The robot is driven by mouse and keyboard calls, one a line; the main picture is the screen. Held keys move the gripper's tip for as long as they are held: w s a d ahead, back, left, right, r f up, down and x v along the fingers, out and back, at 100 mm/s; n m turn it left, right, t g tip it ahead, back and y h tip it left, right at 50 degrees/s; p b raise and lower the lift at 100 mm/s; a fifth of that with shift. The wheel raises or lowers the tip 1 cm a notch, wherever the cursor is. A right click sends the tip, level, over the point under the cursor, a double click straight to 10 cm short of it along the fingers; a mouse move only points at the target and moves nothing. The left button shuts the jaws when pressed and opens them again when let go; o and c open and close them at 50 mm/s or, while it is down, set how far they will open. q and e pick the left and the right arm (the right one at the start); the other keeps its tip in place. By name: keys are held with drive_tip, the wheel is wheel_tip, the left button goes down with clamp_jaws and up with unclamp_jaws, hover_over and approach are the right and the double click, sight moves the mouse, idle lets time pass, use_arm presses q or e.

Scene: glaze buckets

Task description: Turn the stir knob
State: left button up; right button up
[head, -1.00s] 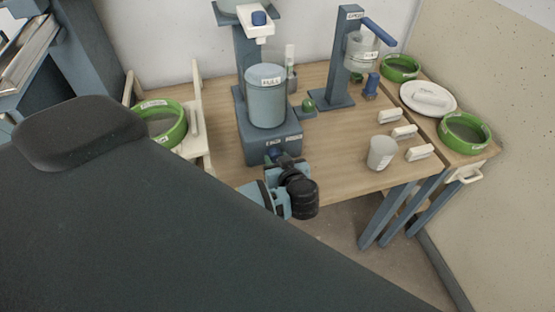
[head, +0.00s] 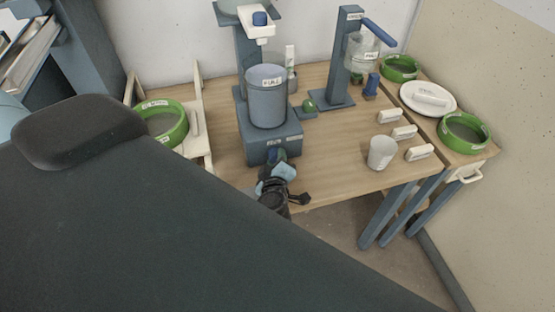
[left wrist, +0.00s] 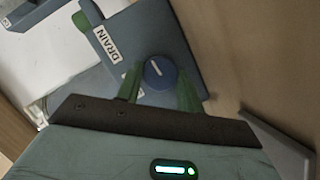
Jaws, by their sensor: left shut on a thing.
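The stir knob is a round blue dial (left wrist: 159,72) with a white pointer line, on the front face of the grey-blue stand base (head: 258,149). In the left wrist view, the two green fingers of my left gripper (left wrist: 159,88) stand on either side of it, shut on it. In the head view my left gripper (head: 279,158) is at the front of the base, and the knob is mostly hidden by it. A grey bucket (head: 267,101) labelled FULL stands upright on the base. My right gripper is not in view.
A green button (head: 308,104) sits right of the base. A white rack (head: 198,125) stands left.

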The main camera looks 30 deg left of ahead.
use_arm(q)
drive_tip(key=shift+s+f+n+t+b, duration=0.15)
drive_tip(key=shift+f+n+t+b, duration=0.3)
drive_tip(key=shift+n, duration=0.55)
drive_tip(key=shift+r+n+t+b, duration=0.15)
drive_tip(key=shift+n+t+b, duration=0.45)
drive_tip(key=shift+n, duration=0.4)
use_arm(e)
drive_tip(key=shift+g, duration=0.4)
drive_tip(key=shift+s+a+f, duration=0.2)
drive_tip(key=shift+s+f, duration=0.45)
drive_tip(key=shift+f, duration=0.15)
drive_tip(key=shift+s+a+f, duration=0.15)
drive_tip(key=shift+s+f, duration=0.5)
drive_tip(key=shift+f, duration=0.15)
use_arm(q)
drive_tip(key=shift+h, duration=0.3)
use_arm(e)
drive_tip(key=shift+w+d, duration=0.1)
use_arm(q)
drive_tip(key=o, duration=1)
drive_tip(key=shift+r, duration=0.1)
drive_tip(key=v, duration=0.6)
drive_tip(key=shift+s+d, duration=0.15)
drive_tip(key=shift+s, duration=0.1)
drive_tip(key=shift+s+d, duration=0.25)
drive_tip(key=shift+s, duration=0.25)
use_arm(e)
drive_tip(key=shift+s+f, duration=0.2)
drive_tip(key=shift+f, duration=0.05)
